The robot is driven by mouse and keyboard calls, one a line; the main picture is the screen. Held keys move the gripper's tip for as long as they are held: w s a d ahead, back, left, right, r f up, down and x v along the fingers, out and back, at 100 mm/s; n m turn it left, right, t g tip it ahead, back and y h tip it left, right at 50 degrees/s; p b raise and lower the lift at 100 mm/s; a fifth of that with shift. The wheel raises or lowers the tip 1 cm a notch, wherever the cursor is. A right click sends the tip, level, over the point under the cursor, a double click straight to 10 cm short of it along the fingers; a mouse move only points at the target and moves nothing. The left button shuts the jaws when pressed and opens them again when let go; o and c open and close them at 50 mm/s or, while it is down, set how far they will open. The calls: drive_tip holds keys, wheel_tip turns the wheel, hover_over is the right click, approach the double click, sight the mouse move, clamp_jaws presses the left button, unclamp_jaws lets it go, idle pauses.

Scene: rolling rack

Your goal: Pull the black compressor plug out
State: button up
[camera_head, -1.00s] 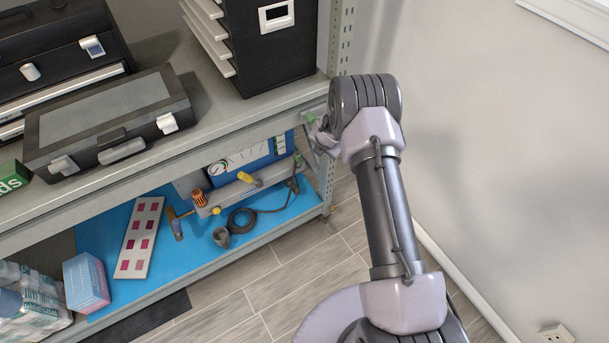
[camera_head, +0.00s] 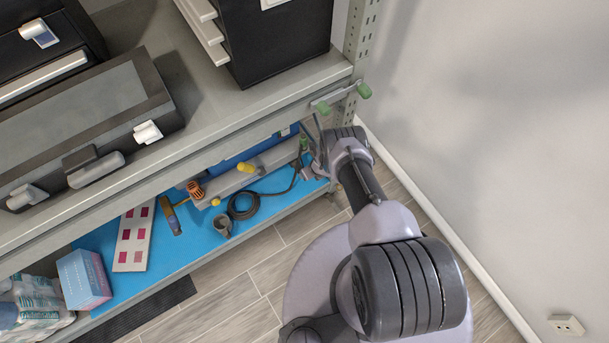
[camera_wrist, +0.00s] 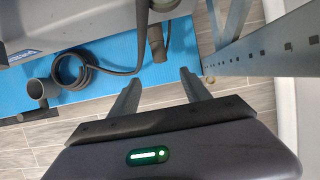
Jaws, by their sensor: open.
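A dark grey-brown cylindrical connector (camera_wrist: 156,44) hangs at the compressor's right end in the wrist view. It looks like the compressor plug, but its exact join is hidden. A dark cable (camera_wrist: 115,72) runs beside it to a coil; the coiled cable (camera_head: 242,207) also shows in the head view. The compressor (camera_wrist: 55,25) is a grey body on a blue mat. My gripper (camera_wrist: 160,76) is open and empty, one finger on each side below the connector's lower end. I see no contact. In the head view my gripper is largely hidden beside the rack's right end.
A slanted grey rack brace (camera_wrist: 230,32) and perforated rail (camera_wrist: 285,52) stand close to the right of my gripper. The upper shelf (camera_head: 215,105) hangs over the compressor. A grey cup-like fitting (camera_wrist: 38,90) lies left on the blue mat (camera_head: 110,255). Wood-look floor (camera_head: 235,285) is open in front.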

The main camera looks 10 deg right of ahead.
sight(299, 169)
drive_tip(key=b+x, duration=1.2)
drive_tip(key=b, duration=0.2)
drive_tip(key=shift+s, duration=0.1)
clamp_jaws()
